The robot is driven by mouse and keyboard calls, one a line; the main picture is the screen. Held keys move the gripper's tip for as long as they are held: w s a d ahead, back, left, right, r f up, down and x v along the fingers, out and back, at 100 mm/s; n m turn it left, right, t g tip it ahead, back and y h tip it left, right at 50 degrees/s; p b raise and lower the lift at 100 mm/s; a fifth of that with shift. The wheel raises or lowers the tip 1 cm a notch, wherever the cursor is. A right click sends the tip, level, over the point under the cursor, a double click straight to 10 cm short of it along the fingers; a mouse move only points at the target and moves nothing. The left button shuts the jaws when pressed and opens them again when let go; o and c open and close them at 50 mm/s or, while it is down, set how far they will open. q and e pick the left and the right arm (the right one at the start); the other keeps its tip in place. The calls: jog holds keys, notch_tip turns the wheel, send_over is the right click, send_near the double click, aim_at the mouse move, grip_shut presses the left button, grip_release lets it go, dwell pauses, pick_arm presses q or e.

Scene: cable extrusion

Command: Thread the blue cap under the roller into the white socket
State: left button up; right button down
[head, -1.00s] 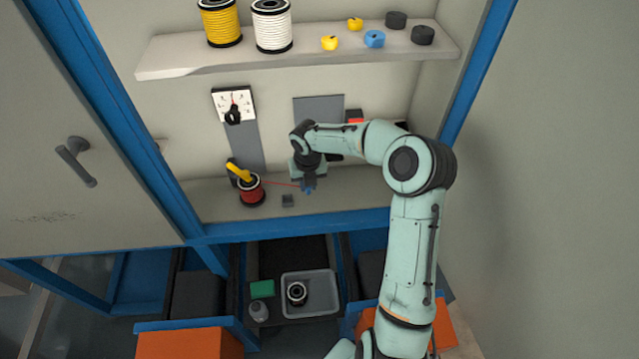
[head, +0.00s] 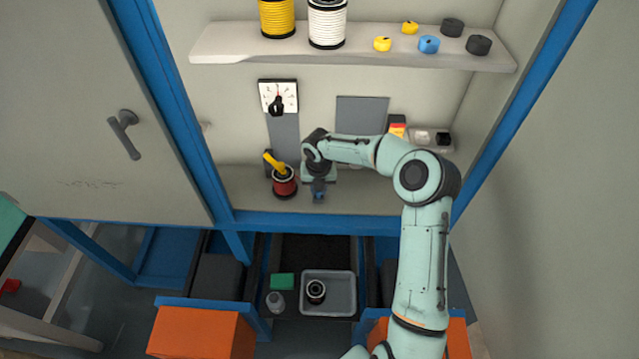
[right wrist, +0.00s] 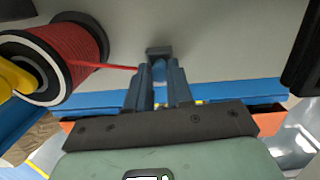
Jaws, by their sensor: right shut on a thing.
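My right gripper (head: 319,196) is low over the shelf floor, just right of the red cable spool (head: 284,182). In the right wrist view its fingers (right wrist: 159,78) are shut on a small blue piece, likely the blue cap (right wrist: 159,70), mostly hidden between them. The red cable (right wrist: 118,67) runs from the spool, also in the right wrist view (right wrist: 70,55), to the left finger. A small dark grey block (right wrist: 159,51), perhaps the roller, is right at the fingertips. A small white part (head: 421,136) at the back right may be the white socket. My left gripper is not in view.
A yellow arm (head: 273,162) leans over the spool. A dial (head: 278,97) is on the back wall. An upper shelf (head: 355,58) holds spools and small caps. A grey tray (head: 342,292) with a black reel is below. The floor right of my gripper is clear.

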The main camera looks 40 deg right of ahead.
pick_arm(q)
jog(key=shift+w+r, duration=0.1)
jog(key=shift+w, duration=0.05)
pick_arm(e)
jog(key=shift+f, duration=0.45)
dwell(0.4)
jog(key=c, duration=0.9)
grip_release()
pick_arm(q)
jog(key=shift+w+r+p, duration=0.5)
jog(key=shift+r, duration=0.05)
pick_arm(e)
jog(key=r, duration=0.9)
jog(key=s+a+r, duration=0.1)
jog(key=r, duration=0.3)
jog(key=shift+s+r, duration=0.1)
jog(key=shift+r, duration=0.05)
jog(key=o, duration=0.9)
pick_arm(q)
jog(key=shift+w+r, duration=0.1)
pick_arm(e)
jog(key=shift+r, duration=0.15)
